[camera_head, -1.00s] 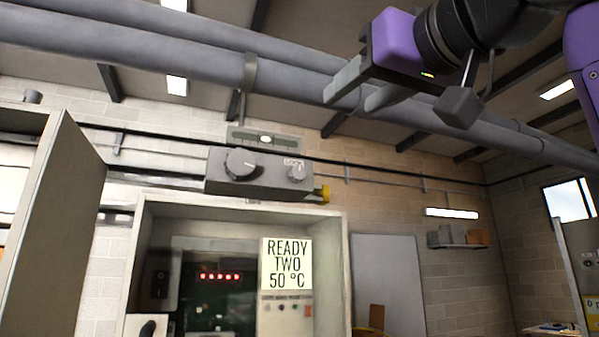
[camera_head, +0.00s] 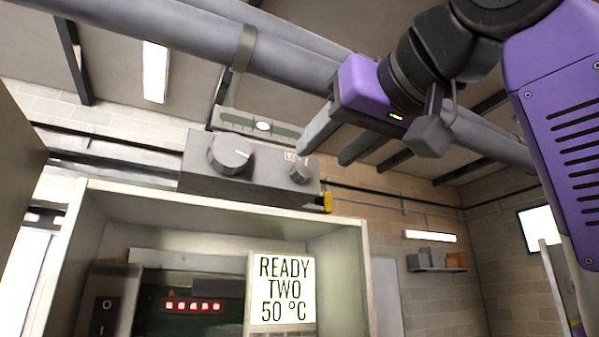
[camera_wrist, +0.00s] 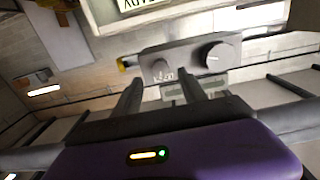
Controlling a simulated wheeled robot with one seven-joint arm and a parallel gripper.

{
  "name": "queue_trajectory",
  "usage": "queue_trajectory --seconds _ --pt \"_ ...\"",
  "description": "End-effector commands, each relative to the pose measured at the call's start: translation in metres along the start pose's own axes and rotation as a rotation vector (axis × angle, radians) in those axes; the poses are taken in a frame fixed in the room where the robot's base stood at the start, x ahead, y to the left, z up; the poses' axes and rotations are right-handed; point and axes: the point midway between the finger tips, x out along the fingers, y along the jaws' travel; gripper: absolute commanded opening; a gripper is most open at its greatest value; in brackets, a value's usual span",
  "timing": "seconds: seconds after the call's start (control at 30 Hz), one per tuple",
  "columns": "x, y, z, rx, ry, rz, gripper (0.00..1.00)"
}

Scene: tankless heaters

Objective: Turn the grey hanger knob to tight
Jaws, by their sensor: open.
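A grey box (camera_head: 245,180) is mounted above the open cabinet. It carries a large round grey knob (camera_head: 230,154) with a pale mark and a smaller grey knob (camera_head: 299,171) beside a small pale label I cannot fully read. I cannot tell which is the hanger knob. My gripper (camera_head: 325,154) is open and empty, up and right of the small knob in the head view. In the wrist view, which is upside down, my gripper (camera_wrist: 160,77) has the small knob (camera_wrist: 161,69) between its fingertips in the picture, apart from it. The large knob (camera_wrist: 215,58) lies right of the fingers.
A hanger plate (camera_head: 258,125) with a white round spot sits behind the box, below a thick overhead pipe (camera_head: 280,82). A yellow piece (camera_head: 327,202) is at the box's right end. The cabinet frame (camera_head: 225,204) below holds a "READY TWO 50 °C" display (camera_head: 282,289).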

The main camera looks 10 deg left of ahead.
Motion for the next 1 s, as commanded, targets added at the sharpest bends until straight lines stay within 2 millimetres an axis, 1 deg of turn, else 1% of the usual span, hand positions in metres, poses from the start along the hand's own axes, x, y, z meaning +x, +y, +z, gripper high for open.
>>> queue_trajectory --seconds 0.2,0.4,0.5,0.6,0.83,0.87,0.9,0.97,1.0 --pt "0.033 0.000 -0.003 0.001 -0.004 0.000 0.50" --pt "0.060 0.000 -0.002 0.000 -0.003 -0.001 0.50" --pt "0.068 0.000 -0.001 0.000 -0.002 0.000 0.50" --pt "0.071 0.000 -0.001 0.000 0.000 -0.001 0.50" --pt "0.072 0.000 0.000 -0.001 0.000 -0.001 0.50" --pt "0.072 0.000 0.000 -0.001 0.000 -0.001 0.48" --pt "0.072 0.000 0.000 -0.001 0.000 -0.001 0.40" --pt "0.072 0.000 0.000 -0.001 0.000 -0.001 0.28" --pt "0.072 0.000 0.000 0.000 0.000 -0.001 0.20"
